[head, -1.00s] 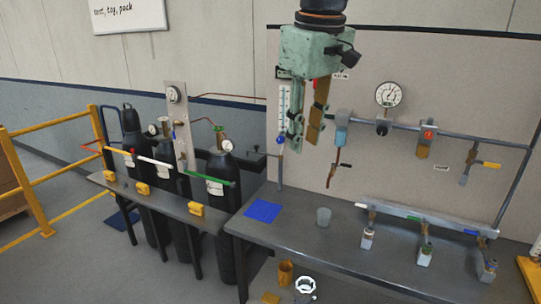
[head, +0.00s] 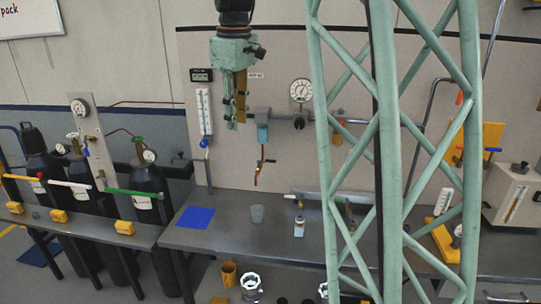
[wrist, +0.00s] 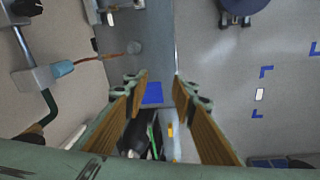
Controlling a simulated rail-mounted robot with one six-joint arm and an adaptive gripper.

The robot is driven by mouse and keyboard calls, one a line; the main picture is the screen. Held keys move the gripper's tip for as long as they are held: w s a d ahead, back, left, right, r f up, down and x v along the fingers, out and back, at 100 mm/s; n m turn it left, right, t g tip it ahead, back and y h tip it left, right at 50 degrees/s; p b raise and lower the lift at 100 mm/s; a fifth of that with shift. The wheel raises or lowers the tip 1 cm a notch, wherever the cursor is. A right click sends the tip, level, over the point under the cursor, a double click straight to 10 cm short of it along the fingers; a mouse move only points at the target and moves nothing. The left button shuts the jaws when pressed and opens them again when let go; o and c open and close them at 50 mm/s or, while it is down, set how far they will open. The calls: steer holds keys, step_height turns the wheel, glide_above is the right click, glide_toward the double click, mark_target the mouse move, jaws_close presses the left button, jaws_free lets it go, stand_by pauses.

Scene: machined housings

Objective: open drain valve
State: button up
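On the wall panel, a filter unit with a blue bowl (head: 262,133) hangs from the pipe. In the wrist view the blue bowl (wrist: 62,68) and the tube (wrist: 88,58) show at the upper left, outside the fingers. My gripper (head: 236,126) hangs in front of the panel, left of the filter and above the valve. The wrist view shows my gripper (wrist: 160,84) open, with nothing between its fingertips.
A grey bench (head: 180,238) bears a blue mat (head: 196,217) and a clear cup (head: 257,213). A thermometer (head: 204,110) and a blue-knobbed valve (head: 204,144) are left of my gripper. Gas cylinders (head: 147,178) stand further left. Green lattice hides much of the right side.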

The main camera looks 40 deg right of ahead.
steer(key=w+d+f+n+p, duration=0.1)
steer(key=w+d+f, duration=0.3)
steer(key=d, duration=0.4)
steer(key=w+d+f+n+g+p, duration=0.1)
steer(key=w+d+f, duration=0.3)
steer(key=d, duration=0.4)
steer(key=w+d+f+n+p, duration=0.1)
steer(key=w+d+f+p, duration=0.2)
steer(key=d, duration=0.4)
steer(key=shift+w+d+f+y, duration=0.3)
steer(key=shift+w+d+f, duration=0.15)
steer(key=shift+w, duration=0.4)
steer(key=shift+f, duration=0.15)
steer(key=shift+f+p, duration=0.35)
steer(key=shift+f, duration=6.4)
jaws_close()
